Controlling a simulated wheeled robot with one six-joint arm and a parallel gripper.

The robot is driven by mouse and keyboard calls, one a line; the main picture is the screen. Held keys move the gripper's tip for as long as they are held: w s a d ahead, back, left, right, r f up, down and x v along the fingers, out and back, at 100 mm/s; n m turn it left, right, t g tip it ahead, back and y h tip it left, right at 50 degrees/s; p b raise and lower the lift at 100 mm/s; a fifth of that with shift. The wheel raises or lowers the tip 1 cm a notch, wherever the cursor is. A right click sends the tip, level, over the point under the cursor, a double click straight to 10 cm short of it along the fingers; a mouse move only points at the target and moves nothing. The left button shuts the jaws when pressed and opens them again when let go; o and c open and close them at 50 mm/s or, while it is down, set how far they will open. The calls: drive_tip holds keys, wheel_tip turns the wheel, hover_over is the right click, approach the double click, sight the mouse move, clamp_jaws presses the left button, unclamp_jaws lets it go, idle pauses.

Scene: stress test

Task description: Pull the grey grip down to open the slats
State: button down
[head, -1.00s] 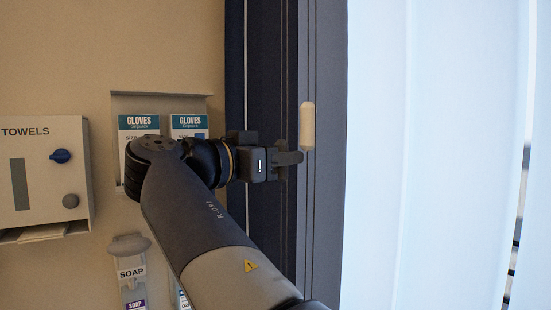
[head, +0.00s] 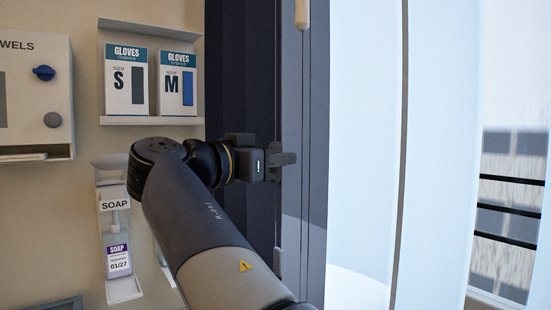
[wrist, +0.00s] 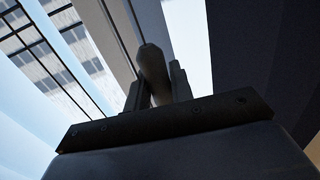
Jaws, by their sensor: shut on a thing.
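My gripper (head: 286,160) is shut on the grey grip (wrist: 152,72), which stands between the two fingers in the wrist view. In the head view the grip is hidden by my gripper. A cream pull (head: 302,14) hangs well above my gripper at the top edge, apart from it, with a thin cord beside the window. The slats (head: 364,100) are tall and pale. They stand partly open, with gaps at the right showing a building outside, which also shows in the wrist view.
A dark curtain or frame (head: 236,80) stands behind my gripper. On the wall at left are a glove box shelf (head: 150,119), a towel dispenser (head: 40,95) and a soap dispenser (head: 116,245). The space below my gripper looks clear.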

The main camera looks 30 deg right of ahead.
drive_tip(key=shift+f+b, duration=1.65)
drive_tip(key=shift+f, duration=0.65)
drive_tip(key=c, duration=1.3)
unclamp_jaws()
drive_tip(key=shift+o, duration=0.2)
drive_tip(key=s+a, duration=0.2)
drive_tip(key=a, duration=0.8)
drive_tip(key=shift+a, duration=0.35)
drive_tip(key=shift+d, duration=0.15)
